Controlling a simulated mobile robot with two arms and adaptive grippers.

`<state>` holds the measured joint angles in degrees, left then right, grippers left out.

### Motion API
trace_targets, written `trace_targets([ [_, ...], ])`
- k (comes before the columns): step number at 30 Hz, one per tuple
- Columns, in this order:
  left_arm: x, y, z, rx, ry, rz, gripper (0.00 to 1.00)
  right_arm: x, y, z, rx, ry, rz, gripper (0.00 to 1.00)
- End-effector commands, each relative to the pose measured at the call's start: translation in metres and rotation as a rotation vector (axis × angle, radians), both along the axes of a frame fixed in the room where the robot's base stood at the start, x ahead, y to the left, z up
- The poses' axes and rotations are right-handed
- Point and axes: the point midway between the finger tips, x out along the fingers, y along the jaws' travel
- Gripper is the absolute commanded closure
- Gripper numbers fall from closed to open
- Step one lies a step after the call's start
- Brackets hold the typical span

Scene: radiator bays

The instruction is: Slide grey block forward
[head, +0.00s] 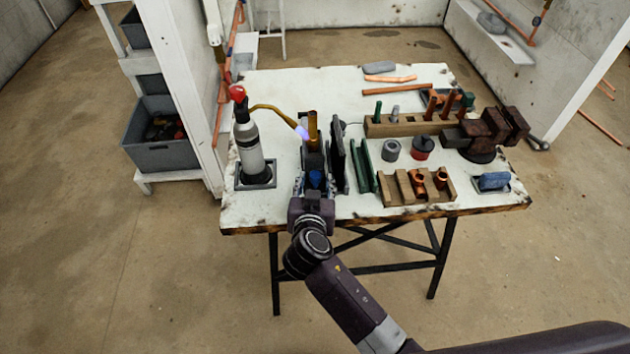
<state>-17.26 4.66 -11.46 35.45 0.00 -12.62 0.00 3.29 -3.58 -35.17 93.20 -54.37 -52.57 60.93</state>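A flat grey block (380,67) with rounded ends lies at the back of the white worktable (280,88), just behind a copper-coloured strip. My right gripper (315,165) reaches over the front edge of the table, left of the middle, well in front of the grey block and to its left. It is among dark upright pieces, with something blue at its fingers. I cannot tell whether it is open or shut, or whether it touches anything. My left gripper is not in view.
A red-topped torch cylinder (249,140) stands left of my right gripper, its brass nozzle ending in a blue flame. Dark panels (338,158), green plates (361,165), wooden racks (419,187) and a rusty vise (483,137) crowd the right. The back left of the tabletop is clear.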

Motion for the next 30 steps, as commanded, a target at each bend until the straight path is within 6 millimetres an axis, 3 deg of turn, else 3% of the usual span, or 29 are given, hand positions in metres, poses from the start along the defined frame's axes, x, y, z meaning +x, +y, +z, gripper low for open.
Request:
trace_targets([
  [8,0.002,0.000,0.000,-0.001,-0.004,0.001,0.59,-0.018,0.003,0.007,0.003,-0.001,0.001,0.61],
  [21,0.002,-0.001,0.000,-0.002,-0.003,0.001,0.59,-0.094,0.014,0.038,0.003,0.003,-0.001,0.61],
  [30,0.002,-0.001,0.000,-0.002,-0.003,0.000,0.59,-0.111,0.016,0.046,0.000,0.000,-0.001,0.61],
])
